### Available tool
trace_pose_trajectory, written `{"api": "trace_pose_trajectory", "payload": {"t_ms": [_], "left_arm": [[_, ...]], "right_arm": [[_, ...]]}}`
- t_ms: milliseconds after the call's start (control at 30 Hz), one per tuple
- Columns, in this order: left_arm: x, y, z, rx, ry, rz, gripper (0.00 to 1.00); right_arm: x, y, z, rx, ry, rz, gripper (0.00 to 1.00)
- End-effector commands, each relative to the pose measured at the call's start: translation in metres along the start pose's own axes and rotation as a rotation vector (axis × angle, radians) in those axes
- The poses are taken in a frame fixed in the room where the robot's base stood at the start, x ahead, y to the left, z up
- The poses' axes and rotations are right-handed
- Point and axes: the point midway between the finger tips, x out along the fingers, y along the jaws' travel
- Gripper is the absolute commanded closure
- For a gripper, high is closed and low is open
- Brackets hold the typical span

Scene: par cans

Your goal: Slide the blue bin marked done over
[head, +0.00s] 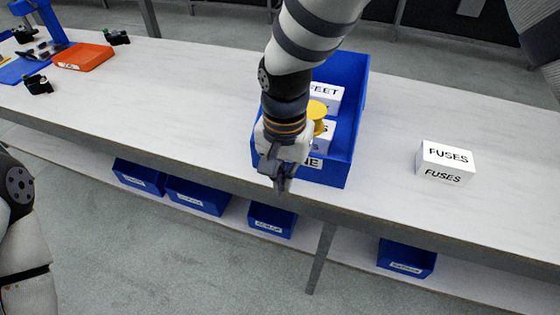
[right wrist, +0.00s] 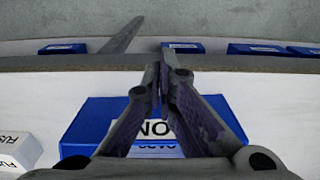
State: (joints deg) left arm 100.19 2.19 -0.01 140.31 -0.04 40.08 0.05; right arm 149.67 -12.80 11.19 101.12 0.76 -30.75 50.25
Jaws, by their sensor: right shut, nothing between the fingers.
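The blue bin (head: 340,155) stands on the white bench near its front edge. Its label, partly hidden by my gripper, shows the letters "NE". White boxes and a yellow round piece (head: 317,112) are inside it. My right gripper (head: 281,188) is shut and empty, in front of the bin's front wall and pointing down by the bench edge. In the right wrist view, the bin (right wrist: 90,122) shows behind the fingers, with "ON" of its label between them; I cannot tell whether they touch it. My left gripper is out of view; only part of my left arm shows at the left edge.
A white box marked FUSES (head: 445,162) stands on the bench right of the bin, with clear bench between. An orange tray (head: 84,56) and small black parts lie at the far left. Several blue bins (head: 272,219) sit on the lower shelf.

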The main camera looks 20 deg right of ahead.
Motion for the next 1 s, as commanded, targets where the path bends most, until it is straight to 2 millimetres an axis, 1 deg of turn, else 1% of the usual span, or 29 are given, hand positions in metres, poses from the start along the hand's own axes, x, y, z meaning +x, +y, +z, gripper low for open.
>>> {"api": "trace_pose_trajectory", "payload": {"t_ms": [33, 167, 200, 300, 400, 533, 867, 933, 1000], "left_arm": [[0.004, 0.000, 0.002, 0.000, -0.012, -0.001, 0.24], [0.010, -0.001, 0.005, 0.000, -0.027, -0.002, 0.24], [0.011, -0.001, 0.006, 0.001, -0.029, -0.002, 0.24], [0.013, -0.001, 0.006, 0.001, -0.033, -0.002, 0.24], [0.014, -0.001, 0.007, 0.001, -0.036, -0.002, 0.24], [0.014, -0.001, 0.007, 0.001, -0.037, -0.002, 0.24], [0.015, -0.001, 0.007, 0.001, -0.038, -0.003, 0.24], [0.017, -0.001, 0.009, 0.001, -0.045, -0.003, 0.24], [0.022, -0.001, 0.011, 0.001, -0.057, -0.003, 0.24]], "right_arm": [[0.015, 0.001, 0.001, 0.000, -0.007, 0.005, 1.00], [0.043, 0.001, 0.002, -0.002, -0.006, 0.005, 1.00], [0.041, 0.000, -0.008, 0.002, -0.002, -0.001, 1.00], [0.039, 0.000, -0.024, 0.002, -0.001, -0.002, 1.00], [0.038, 0.000, -0.034, -0.001, 0.000, -0.002, 1.00], [0.037, 0.000, -0.040, -0.002, 0.001, -0.002, 1.00], [0.037, 0.000, -0.043, -0.001, 0.001, -0.002, 1.00], [0.039, 0.000, -0.051, 0.001, 0.000, -0.001, 1.00], [0.041, 0.000, -0.067, 0.004, -0.002, 0.000, 1.00]]}}
